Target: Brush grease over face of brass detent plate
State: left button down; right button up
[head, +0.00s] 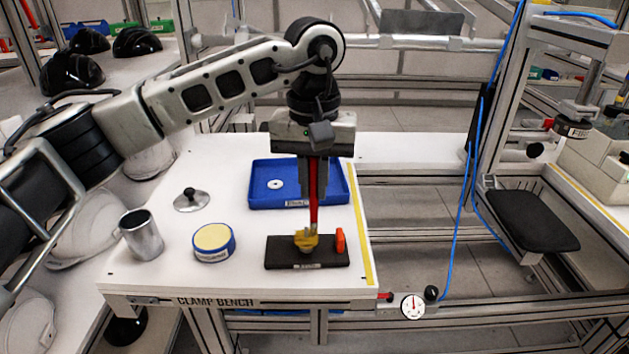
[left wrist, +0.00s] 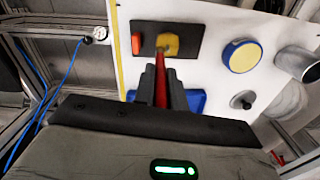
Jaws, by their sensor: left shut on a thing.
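My left gripper (head: 314,190) points down over the white bench and is shut on a red brush handle (head: 313,213). The handle also shows in the left wrist view (left wrist: 160,85), standing between the fingers. The brush's lower end is at the yellow brass detent plate (head: 300,241), which sits on a black block (head: 280,252). In the left wrist view the plate (left wrist: 172,42) shows as a yellow square with the brush tip over it. I cannot tell whether the bristles press on it. My right gripper is in neither view.
An orange piece (head: 340,240) stands at the block's right end. A blue tin with a pale yellow top (head: 214,238), a metal cup (head: 142,238) and a knobbed lid (head: 191,201) are to the left. A blue tray (head: 265,194) with a white ring lies behind.

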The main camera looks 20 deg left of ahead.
pick_arm(q)
jog(key=shift+w+a, duration=0.1)
jog(key=shift+w+a, duration=0.1)
jog(key=shift+a, duration=0.2)
jog(key=shift+a, duration=0.25)
jog(key=shift+a, duration=0.25)
jog(key=shift+s+a, duration=0.15)
jog(key=shift+s, duration=0.15)
jog(key=shift+s+a, duration=0.1)
jog(key=shift+s, duration=0.45)
jog(key=shift+s+b, duration=0.2)
jog(key=shift+b, duration=0.1)
jog(key=shift+s+d, duration=0.2)
jog(key=shift+d, duration=0.1)
